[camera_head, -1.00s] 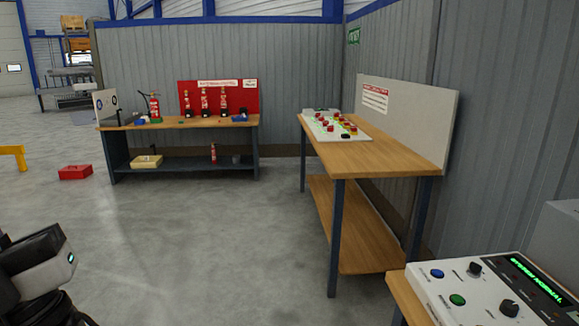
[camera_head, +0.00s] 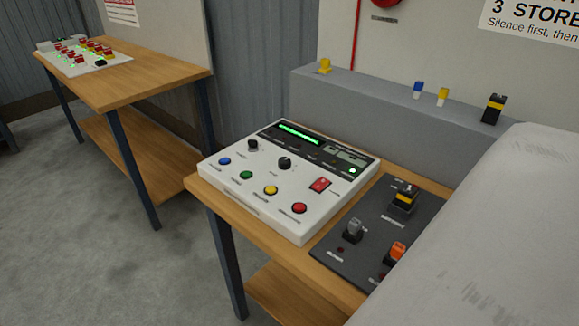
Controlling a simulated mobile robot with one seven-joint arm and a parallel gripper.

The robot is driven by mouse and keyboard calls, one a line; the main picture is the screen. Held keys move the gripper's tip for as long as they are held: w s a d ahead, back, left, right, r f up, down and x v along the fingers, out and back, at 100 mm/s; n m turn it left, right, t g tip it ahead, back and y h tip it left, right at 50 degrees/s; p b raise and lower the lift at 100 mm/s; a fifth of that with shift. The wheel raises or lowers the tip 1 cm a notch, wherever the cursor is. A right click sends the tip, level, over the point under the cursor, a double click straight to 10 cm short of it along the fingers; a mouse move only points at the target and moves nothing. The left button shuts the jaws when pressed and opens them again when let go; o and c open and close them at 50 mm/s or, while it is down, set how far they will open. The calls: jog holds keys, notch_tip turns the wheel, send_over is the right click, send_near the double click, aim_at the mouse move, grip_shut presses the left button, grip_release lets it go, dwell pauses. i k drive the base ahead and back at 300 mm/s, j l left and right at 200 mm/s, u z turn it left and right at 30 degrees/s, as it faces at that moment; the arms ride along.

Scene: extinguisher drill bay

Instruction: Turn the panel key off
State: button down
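The white control panel (camera_head: 272,205) sits on a wooden bench in the middle of the head view. It has a lit green display (camera_head: 299,134), a left black knob (camera_head: 252,145) and a right black knob (camera_head: 285,163). Its front row holds blue, green, yellow and red buttons, with a red switch (camera_head: 320,185) at the right. I cannot tell which control is the panel key; the labels are too small to read.
A dark board (camera_head: 330,248) beside the panel carries a black-and-yellow switch (camera_head: 403,198), a grey one (camera_head: 353,230) and an orange one (camera_head: 397,250). A large pale surface close up covers the lower right. Another bench (camera_head: 160,80) stands left; grey floor is open there.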

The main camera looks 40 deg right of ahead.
aim_at(252, 144)
jog(key=i+z, duration=0.5)
jog(key=i+j+z, duration=0.15)
jog(key=i+z, duration=0.3)
jog(key=i+j, duration=0.05)
jog(key=i, duration=0.1)
